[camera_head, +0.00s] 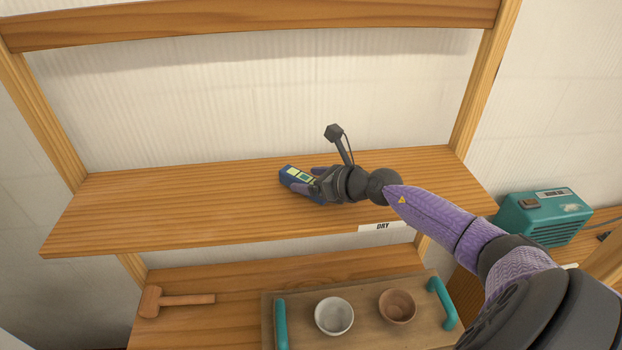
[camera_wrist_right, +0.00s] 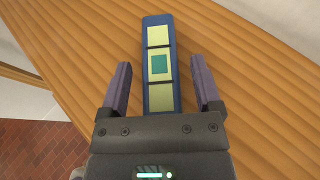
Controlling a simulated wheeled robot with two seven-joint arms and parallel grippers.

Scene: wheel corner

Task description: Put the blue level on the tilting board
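The blue level (camera_head: 290,174) lies on the upper wooden shelf (camera_head: 190,195), left of my right gripper (camera_head: 306,181). In the right wrist view the level (camera_wrist_right: 160,32) is a long blue bar with pale yellow-green windows and a teal square. My right gripper (camera_wrist_right: 160,63) is open, with one finger on each side of the level and a visible gap on both sides. The level's near end is hidden by the gripper body. No board is clearly recognisable as the tilting board. My left gripper is not in view.
Below are a lower shelf with a wooden mallet (camera_head: 172,301) and a teal-handled tray (camera_head: 364,337) holding a white bowl (camera_head: 334,316) and a brown bowl (camera_head: 397,306). A teal radio-like box (camera_head: 543,217) stands right. The upper shelf's left part is clear; its front edge bears a "DRY" label (camera_head: 382,227).

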